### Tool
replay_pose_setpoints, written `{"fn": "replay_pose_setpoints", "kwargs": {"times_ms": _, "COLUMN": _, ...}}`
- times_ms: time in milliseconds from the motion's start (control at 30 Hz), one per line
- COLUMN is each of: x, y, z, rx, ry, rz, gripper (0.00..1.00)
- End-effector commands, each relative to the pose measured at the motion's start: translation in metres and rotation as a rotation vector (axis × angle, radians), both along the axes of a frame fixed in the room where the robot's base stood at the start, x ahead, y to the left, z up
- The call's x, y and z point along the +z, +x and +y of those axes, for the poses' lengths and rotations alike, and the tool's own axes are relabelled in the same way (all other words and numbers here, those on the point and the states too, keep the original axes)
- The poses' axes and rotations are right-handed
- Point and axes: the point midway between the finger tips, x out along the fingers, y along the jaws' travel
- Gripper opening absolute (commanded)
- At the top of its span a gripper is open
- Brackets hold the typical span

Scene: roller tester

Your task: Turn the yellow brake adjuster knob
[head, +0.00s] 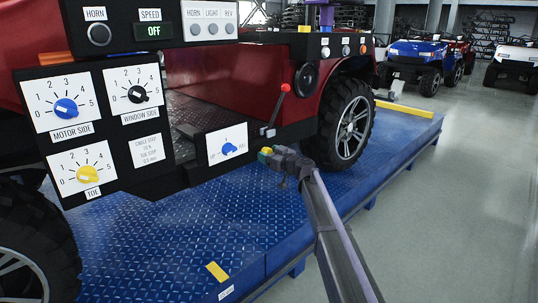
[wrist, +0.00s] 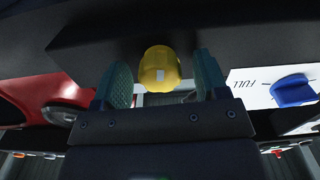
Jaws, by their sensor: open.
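A yellow knob (wrist: 160,70) with a pale mark on its face sits under the dark panel edge in the wrist view. My gripper's two teal fingers stand open on either side of it, and dark gaps show between knob and pads. In the head view my gripper (head: 273,155) is at the right end of the lower panel, with a bit of yellow at its tip; the knob is mostly hidden there. Another yellow knob, the TOE dial (head: 87,174), is on the panel at left, away from my gripper.
A blue knob on a white FULL plate (head: 229,149) is close beside my gripper and shows at right in the wrist view (wrist: 293,90). A red-tipped lever (head: 285,88) stands just above. The blue platform (head: 180,240) lies below; grey floor is open at right.

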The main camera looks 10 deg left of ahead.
Motion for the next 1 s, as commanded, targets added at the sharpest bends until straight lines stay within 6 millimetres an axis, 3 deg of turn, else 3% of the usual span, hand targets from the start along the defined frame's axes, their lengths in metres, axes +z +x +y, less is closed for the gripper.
{"fn": "replay_pose_setpoints", "kwargs": {"times_ms": 233, "x": 0.0, "y": 0.0022, "z": 0.0027, "rx": -0.001, "ry": 0.0, "rz": 0.0, "gripper": 0.67}}
{"fn": "replay_pose_setpoints", "kwargs": {"times_ms": 767, "x": 0.0, "y": 0.0019, "z": 0.0026, "rx": 0.0, "ry": 0.0, "rz": 0.0, "gripper": 0.18}}
{"fn": "replay_pose_setpoints", "kwargs": {"times_ms": 1000, "x": 0.0, "y": 0.0018, "z": 0.0025, "rx": 0.0, "ry": 0.011, "rz": 0.013, "gripper": 0.18}}
